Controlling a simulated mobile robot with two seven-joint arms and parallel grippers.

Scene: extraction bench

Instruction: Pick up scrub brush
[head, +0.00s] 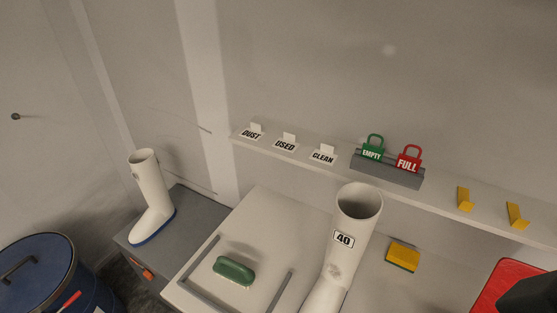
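A green oblong block with rounded ends (234,270), which looks like the scrub brush, lies on the pale bench top at the lower middle of the head view. It lies between two grey bars, apart from both. Its underside is hidden, so I cannot see bristles. Nothing holds it. Neither of my grippers can be made out in this view.
A white boot marked 40 (350,238) stands right of the green block; a yellow block (403,257) lies beyond it. Another white boot (150,198) stands left. A shelf (330,168) holds signs and tags. A blue drum (40,272) and red item (500,285) flank the bench.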

